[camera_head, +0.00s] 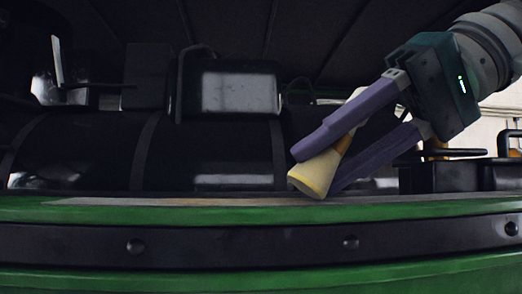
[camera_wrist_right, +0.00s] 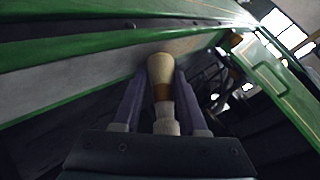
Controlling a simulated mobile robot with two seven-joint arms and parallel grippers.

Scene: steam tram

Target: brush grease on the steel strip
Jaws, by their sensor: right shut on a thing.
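My right gripper (camera_head: 318,170) comes in from the upper right and is shut on a brush. The brush (camera_head: 312,180) has pale cream bristles, a yellowish band and a light handle. It is tilted, with its bristle end down at the steel strip; I cannot tell for certain whether it touches. The steel strip (camera_head: 190,201) is a thin, grey-brown band along the top of the green ledge. In the right wrist view the brush (camera_wrist_right: 160,68) sits between the two purple fingers, its bristle end against the view of the grey strip (camera_wrist_right: 70,82). My left gripper is not in view.
The green ledge (camera_head: 100,216) with a black riveted band (camera_head: 250,246) runs across the front. Behind the strip lies a large black boiler (camera_head: 90,150) with a dark box (camera_head: 235,88) above it. Black fittings (camera_head: 455,177) stand at the right.

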